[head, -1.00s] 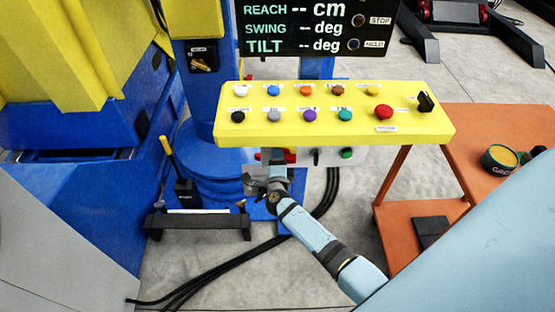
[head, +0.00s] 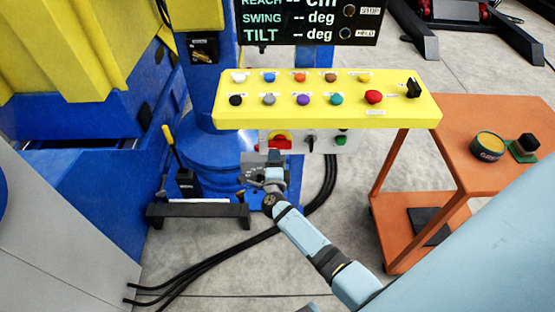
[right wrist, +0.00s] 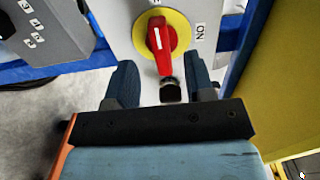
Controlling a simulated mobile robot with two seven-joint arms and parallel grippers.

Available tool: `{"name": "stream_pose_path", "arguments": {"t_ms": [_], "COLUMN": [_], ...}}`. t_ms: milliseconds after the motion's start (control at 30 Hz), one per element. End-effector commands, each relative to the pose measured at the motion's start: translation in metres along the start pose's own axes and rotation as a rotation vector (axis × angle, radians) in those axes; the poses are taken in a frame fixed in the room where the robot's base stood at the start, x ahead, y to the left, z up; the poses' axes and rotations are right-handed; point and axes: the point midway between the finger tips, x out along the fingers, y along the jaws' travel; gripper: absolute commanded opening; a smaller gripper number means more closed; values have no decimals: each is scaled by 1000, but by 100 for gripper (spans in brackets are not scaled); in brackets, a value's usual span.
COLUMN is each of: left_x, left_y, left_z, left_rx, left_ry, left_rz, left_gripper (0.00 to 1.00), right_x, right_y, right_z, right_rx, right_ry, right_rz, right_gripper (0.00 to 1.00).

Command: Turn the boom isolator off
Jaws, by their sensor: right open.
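A red rotary handle on a yellow disc (head: 281,140) is on the grey panel under the yellow console. It looks like the boom isolator, but its name cannot be read. In the right wrist view the red handle (right wrist: 160,42) lies along the picture's vertical, with an ON label (right wrist: 200,32) to its right and a cut-off label above. My right gripper (head: 258,162) is open and empty, below and left of the switch in the head view. In the right wrist view its fingers (right wrist: 161,84) are spread, short of the handle, with a small dark knob between them. My left gripper is out of view.
The yellow console (head: 330,105) with several buttons overhangs the panel. A black knob (head: 310,140) and a green button (head: 341,140) sit right of the switch. A pedestal with a yellow lever (head: 170,145) stands left. An orange cart (head: 465,130) stands right.

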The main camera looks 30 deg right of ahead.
Motion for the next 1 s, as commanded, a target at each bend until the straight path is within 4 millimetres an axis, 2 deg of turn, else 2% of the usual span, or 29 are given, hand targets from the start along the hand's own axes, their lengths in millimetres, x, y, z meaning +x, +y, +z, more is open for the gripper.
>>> {"name": "stream_pose_path", "arguments": {"t_ms": [600,733,867,1000], "left_x": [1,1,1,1], "left_y": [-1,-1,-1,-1], "left_z": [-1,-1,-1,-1], "left_rx": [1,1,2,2], "left_ry": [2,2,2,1], "left_rz": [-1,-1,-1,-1], "left_gripper": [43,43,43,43], "right_x": [-1,-6,-26,-73], "right_y": [0,-8,-28,-52], "right_z": [2,7,24,43], "right_rx": [-1,-34,-161,-407], "right_ry": [-2,-66,-276,-586], "right_rz": [-1,-12,-43,-73], "right_gripper": [49,49,49,49]}}
